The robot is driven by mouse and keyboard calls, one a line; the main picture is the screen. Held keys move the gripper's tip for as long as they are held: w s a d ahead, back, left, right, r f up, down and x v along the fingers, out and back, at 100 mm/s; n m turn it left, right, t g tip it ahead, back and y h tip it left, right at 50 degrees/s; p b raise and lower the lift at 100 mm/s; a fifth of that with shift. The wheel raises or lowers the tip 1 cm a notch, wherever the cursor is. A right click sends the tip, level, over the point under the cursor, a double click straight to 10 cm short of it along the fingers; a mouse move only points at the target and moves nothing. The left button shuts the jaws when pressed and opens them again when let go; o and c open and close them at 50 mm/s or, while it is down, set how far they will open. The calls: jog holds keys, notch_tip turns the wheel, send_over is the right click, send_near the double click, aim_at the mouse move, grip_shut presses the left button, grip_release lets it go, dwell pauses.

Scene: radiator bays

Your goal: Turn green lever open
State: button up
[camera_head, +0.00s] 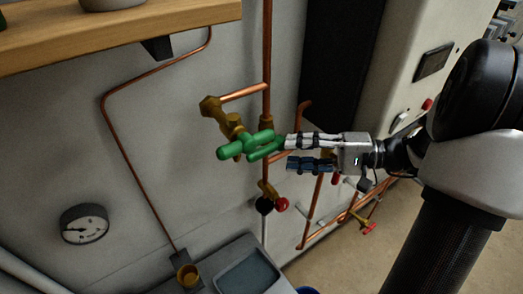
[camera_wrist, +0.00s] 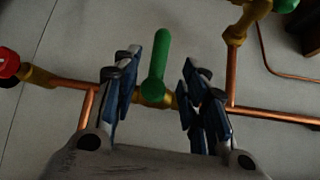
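A green lever (camera_wrist: 157,62) on a brass valve (camera_wrist: 153,92) stands up between my fingers in the wrist view. In the head view green handle parts (camera_head: 236,148) show on brass fittings by the copper pipe, close to my fingertips; they overlap, so their exact split is hard to tell. My gripper (camera_head: 289,153) reaches in from the right. It also shows in the wrist view (camera_wrist: 160,85), its fingers apart on either side of the lever with gaps on both sides. It holds nothing.
Copper pipes (camera_head: 267,60) run along the wall. A red-handled valve (camera_head: 281,204) sits below, and a red knob (camera_wrist: 8,62) is at left in the wrist view. A wooden shelf (camera_head: 120,35) is upper left. A gauge (camera_head: 84,224) and a grey tray (camera_head: 247,275) are lower down.

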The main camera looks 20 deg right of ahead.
aim_at(269, 153)
jog(key=x, duration=0.8)
jog(key=shift+w+a, duration=0.15)
jog(key=shift+a, duration=0.1)
jog(key=shift+c, duration=0.6)
grip_shut()
